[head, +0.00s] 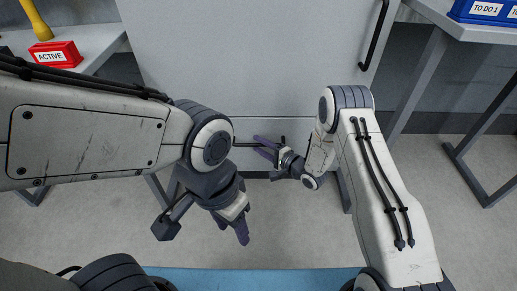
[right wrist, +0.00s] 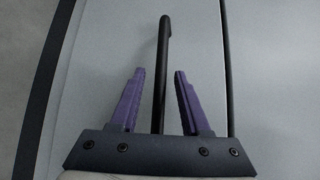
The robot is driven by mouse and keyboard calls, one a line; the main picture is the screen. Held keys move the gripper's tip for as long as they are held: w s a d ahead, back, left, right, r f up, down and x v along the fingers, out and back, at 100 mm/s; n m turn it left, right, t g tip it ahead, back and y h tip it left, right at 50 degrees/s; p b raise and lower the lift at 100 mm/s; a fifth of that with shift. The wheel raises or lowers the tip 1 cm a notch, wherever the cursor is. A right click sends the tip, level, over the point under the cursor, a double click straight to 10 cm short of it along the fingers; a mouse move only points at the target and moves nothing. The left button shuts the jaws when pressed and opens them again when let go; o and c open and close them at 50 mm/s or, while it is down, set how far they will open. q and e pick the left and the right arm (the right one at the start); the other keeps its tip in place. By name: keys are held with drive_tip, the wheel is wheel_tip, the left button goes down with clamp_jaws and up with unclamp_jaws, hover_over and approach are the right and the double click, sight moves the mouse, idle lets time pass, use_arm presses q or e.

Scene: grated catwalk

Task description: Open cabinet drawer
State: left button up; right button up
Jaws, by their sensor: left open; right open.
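The grey cabinet (head: 235,45) stands ahead in the head view, with a drawer front (head: 285,128) below its large upper panel. A dark drawer handle (head: 245,145) runs along the drawer, partly hidden by my right gripper. My right gripper (head: 265,148) is open at this handle. In the right wrist view the black handle (right wrist: 163,60) runs between the two purple fingers of my right gripper (right wrist: 159,73), with gaps visible on both sides. My left gripper (head: 241,227) is open and empty, pointing down over the floor in front of the cabinet.
A black upper handle (head: 375,35) is on the cabinet's upper panel. A red box marked ACTIVE (head: 55,54) and a yellow object (head: 37,20) are on the left table. A blue bin (head: 485,11) is on the right table. Grey floor (head: 300,230) is clear ahead.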

drive_tip(key=shift+w+a, duration=0.35)
clamp_jaws()
idle(1.2)
